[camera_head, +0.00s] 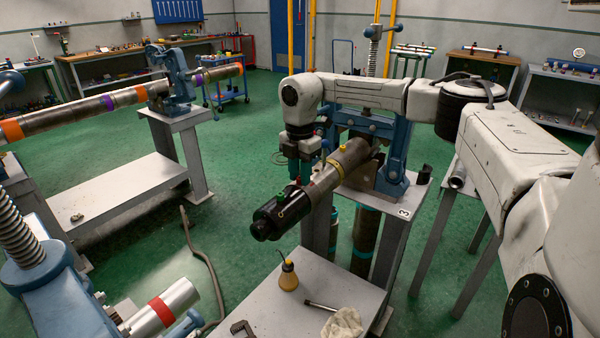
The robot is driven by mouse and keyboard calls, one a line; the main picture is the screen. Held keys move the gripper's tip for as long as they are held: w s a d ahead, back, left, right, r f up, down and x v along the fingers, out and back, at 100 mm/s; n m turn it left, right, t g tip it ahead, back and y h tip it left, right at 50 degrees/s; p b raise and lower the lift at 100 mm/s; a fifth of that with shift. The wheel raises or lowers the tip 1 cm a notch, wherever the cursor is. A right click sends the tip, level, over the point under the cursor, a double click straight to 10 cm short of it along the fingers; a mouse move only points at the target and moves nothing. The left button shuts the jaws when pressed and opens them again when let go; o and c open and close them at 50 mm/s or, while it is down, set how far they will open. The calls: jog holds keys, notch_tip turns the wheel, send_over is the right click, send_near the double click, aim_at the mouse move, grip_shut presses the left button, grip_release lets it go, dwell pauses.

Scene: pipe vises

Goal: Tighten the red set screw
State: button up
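A grey pipe (345,162) is clamped in a blue pipe vise (397,150) on a metal stand. A black fitting (272,217) sits on its near end, with small coloured marks on it. One mark is a green screw (281,196), and a yellow one (281,213) shows below it. A small red spot (298,181), which looks like the red set screw, shows just under my gripper (297,172). My gripper points down over the fitting's far end. Its fingers are small and dark, so I cannot tell whether they are open, or touching the screw.
A grey table (255,310) in front holds a yellow oil bottle (288,275), a dark rod (320,306) and a white rag (343,325). Another vise (172,75) with a long banded pipe (75,112) stands left. Green floor is open between.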

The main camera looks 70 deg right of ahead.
grip_shut()
jog(key=shift+r, duration=0.1)
jog(key=shift+m, duration=0.4)
jog(key=shift+m+p, duration=0.45)
jog(key=shift+m, duration=0.25)
jog(key=shift+o, duration=1.9)
grip_release()
notch_tip(320, 180, up, 11)
jog(key=shift+b, duration=0.4)
